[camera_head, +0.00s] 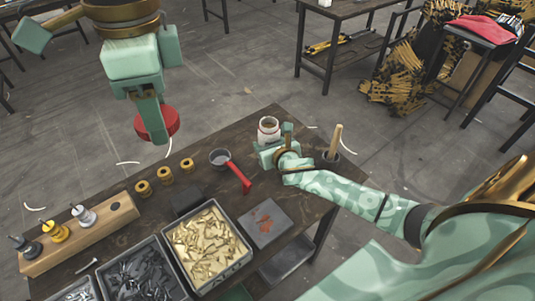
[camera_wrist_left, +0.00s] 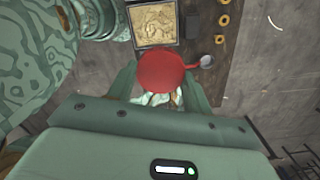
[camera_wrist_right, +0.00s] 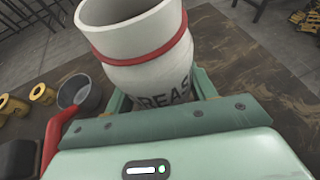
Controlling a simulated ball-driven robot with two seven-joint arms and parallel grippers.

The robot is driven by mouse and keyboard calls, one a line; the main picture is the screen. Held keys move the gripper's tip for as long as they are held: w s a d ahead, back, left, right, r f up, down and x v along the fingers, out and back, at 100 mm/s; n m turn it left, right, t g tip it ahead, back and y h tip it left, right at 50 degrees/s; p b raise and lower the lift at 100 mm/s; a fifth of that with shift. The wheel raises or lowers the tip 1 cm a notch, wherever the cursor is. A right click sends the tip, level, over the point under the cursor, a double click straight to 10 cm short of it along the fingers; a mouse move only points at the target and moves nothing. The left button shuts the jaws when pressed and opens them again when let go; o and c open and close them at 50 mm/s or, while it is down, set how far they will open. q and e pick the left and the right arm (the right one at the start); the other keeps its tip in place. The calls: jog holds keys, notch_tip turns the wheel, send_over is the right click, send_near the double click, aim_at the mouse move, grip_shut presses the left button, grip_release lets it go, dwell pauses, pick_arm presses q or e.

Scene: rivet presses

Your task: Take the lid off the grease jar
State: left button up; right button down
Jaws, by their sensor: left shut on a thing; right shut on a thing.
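The red round lid (camera_head: 166,121) is in my left gripper (camera_head: 150,118), which is shut on it. It is held up, left of the table's far edge and well apart from the jar. The left wrist view shows the lid (camera_wrist_left: 160,72) between the fingers. The white grease jar (camera_head: 268,131) is open at the top, near the table's far edge. My right gripper (camera_head: 272,148) is shut on the jar's body. In the right wrist view the jar (camera_wrist_right: 140,50) has a red band, dark lettering and a bare rim. Whether its base touches the table is hidden.
A grey cup (camera_head: 219,158) with a red handle lies on the dark table, near several brass rings (camera_head: 165,175). A bin of brass pieces (camera_head: 207,247), a dark-parts bin (camera_head: 143,277) and a wooden block with pegs (camera_head: 80,235) fill the front. A wooden-handled tool (camera_head: 334,143) stands right of the jar.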

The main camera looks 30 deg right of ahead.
jog(key=f, duration=0.1)
jog(key=f+b, duration=0.2)
jog(key=f, duration=0.1)
jog(key=shift+w+d, duration=0.15)
jog(key=shift+w, duration=0.1)
jog(key=shift+w+f, duration=0.1)
jog(key=shift+r, duration=0.2)
jog(key=shift+c, duration=2.4)
grip_release()
jog(key=shift+f, duration=0.15)
